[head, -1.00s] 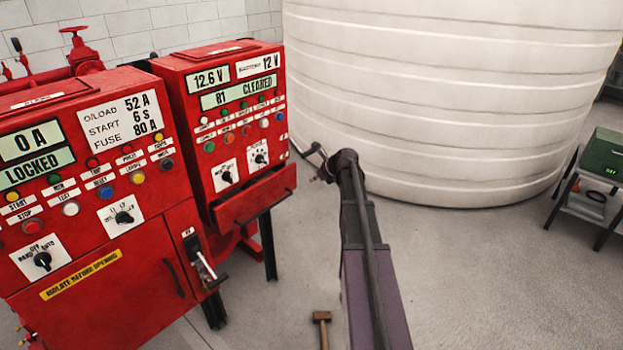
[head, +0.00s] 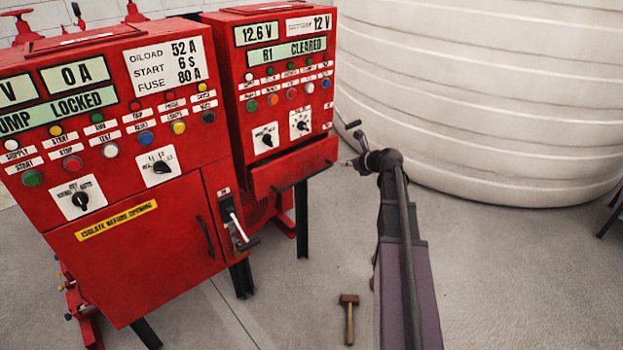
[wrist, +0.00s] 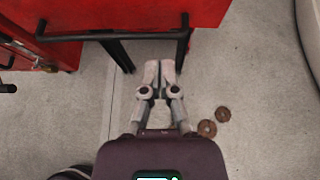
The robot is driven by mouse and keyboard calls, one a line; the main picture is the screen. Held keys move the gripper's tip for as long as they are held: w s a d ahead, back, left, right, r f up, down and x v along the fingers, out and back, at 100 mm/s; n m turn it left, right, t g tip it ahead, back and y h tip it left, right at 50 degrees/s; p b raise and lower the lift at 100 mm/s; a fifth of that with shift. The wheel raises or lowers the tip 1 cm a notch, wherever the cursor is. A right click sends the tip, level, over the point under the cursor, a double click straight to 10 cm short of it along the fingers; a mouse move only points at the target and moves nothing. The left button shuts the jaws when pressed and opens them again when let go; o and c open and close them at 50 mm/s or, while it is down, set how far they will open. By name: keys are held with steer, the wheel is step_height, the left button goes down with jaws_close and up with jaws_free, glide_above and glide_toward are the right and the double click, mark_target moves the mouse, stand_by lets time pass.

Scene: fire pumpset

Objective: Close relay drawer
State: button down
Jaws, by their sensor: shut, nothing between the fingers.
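The relay drawer (head: 293,165) is a red drawer low on the front of the right-hand red cabinet. It sticks out from the cabinet front. In the wrist view a red front (wrist: 130,15) with a dark bar handle (wrist: 112,36) spans the top. My gripper (wrist: 158,64) has its fingers together with nothing between them. The fingertips are just below the bar in the wrist view; whether they touch it I cannot tell. In the head view my gripper (head: 349,163) is just right of the drawer, small and partly hidden by my wrist.
The left red cabinet (head: 150,225) carries a lever switch (head: 238,230) near the drawer. A dark stand leg (head: 301,220) is below the drawer. A mallet (head: 349,318) lies on the floor. A large white tank (head: 480,90) stands behind.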

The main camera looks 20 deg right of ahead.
mark_target(307, 165)
steer(key=s+a+f+t+y+b, duration=0.1)
steer(key=s+a+f+t+b, duration=0.3)
steer(key=b, duration=0.8)
steer(key=shift+s+a+f+m+t+b, duration=0.35)
steer(key=shift+s+f+t, duration=0.25)
steer(key=shift+t, duration=0.3)
steer(key=x, duration=1.4)
steer(key=x, duration=0.4)
steer(key=shift+w+a, duration=0.1)
steer(key=shift+w, duration=0.05)
steer(key=shift+w+r, duration=0.15)
